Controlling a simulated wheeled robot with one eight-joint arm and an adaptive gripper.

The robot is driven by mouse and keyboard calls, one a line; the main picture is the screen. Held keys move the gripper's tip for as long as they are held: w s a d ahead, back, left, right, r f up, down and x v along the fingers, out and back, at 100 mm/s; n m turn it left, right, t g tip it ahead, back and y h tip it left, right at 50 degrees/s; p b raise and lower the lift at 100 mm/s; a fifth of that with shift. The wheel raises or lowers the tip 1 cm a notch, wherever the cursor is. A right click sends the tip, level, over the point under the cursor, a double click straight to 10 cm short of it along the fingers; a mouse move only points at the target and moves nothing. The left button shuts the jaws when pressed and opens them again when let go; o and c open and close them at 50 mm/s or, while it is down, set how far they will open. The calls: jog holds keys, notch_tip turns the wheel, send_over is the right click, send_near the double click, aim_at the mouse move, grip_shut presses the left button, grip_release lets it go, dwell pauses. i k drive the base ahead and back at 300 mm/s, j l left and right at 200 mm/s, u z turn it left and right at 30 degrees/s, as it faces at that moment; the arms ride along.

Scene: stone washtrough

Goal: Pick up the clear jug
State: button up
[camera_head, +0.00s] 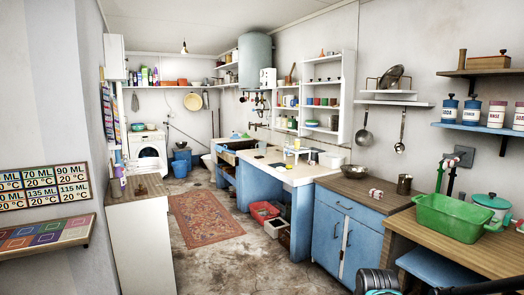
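I cannot make out a clear jug with certainty in the head view. Small pale items (297,144) stand on the long white-topped trough counter (300,174) in the middle, too small to tell apart. Dark, ribbed parts that look like my own arm show at the bottom right edge. My gripper's fingers are not visible.
A blue cabinet (340,240) with a brown top holds a steel bowl (354,171) and a metal cup (404,184). A green basin (450,217) and a lidded pot (491,205) stand on the right wooden table. A patterned rug (205,217) lies on open floor.

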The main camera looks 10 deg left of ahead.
aim_at(262, 145)
jog(key=i+u, duration=0.15)
jog(key=u, duration=0.5)
jog(key=i, duration=5.6)
jog(key=i+j+z, duration=0.2)
jog(key=i+z, duration=0.2)
jog(key=i+j+z, duration=0.45)
jog(key=i+l+z, duration=0.1)
jog(key=z, duration=0.35)
